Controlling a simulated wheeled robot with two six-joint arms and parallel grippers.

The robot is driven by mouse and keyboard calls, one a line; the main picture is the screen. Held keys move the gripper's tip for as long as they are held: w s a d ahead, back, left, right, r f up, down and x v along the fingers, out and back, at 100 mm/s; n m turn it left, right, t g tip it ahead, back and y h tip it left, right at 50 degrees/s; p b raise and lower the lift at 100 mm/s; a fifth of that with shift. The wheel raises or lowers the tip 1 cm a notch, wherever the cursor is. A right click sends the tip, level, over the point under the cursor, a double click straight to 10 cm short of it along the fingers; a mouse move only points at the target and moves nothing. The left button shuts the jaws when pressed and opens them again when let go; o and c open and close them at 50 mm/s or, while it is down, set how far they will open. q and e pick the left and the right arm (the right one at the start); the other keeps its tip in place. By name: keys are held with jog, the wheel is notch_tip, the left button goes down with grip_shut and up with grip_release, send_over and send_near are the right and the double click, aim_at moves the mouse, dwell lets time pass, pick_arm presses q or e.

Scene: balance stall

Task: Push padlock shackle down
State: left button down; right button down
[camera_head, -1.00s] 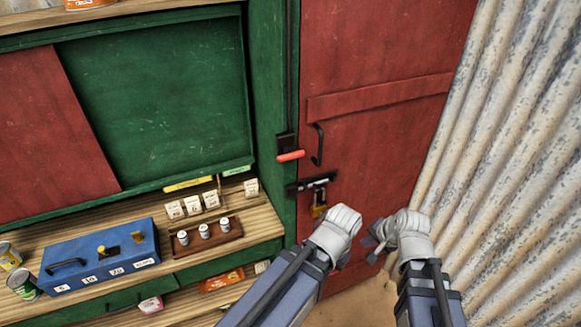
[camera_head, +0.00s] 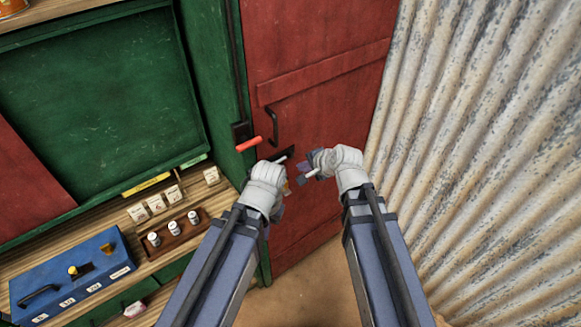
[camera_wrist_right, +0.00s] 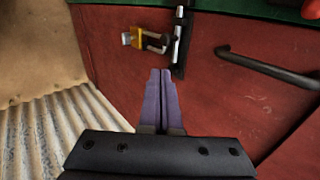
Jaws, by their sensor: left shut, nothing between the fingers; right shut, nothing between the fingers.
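The padlock (camera_wrist_right: 133,38) has a yellow-brown body and hangs at the door bolt (camera_wrist_right: 179,42) in the right wrist view. Its metal shackle (camera_wrist_right: 155,42) lies between the body and the bolt; I cannot tell whether it is seated. In the head view the padlock is mostly hidden behind my left gripper (camera_head: 280,200), whose fingertips are hard to see. That gripper is shut and empty. My right gripper (camera_head: 306,168) is shut and empty, right of the bolt. In the right wrist view its purple fingertips (camera_wrist_right: 160,72) are together, apart from the padlock and bolt.
The red door (camera_head: 325,85) has a dark pull handle (camera_head: 273,128) above the bolt, and a red lever (camera_head: 249,144) on the green frame. A corrugated wall (camera_head: 480,150) stands close on the right. A blue box (camera_head: 72,277) is on the left counter.

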jog(key=b+x, duration=0.8)
jog(key=x, duration=0.5)
jog(key=shift+w+a+b, duration=0.25)
jog(key=shift+w+b, duration=0.05)
jog(key=shift+w, duration=0.05)
notch_tip(320, 180, down, 3)
jog(key=b, duration=0.3)
jog(key=shift+f+b, duration=0.25)
jog(key=shift+b, duration=0.1)
jog(key=shift+r, duration=0.15)
jog(key=shift+s+r, duration=0.1)
jog(key=p+v, duration=0.9)
jog(key=v, duration=0.4)
jog(key=shift+s+d+p, duration=0.35)
jog(key=shift+s, duration=0.05)
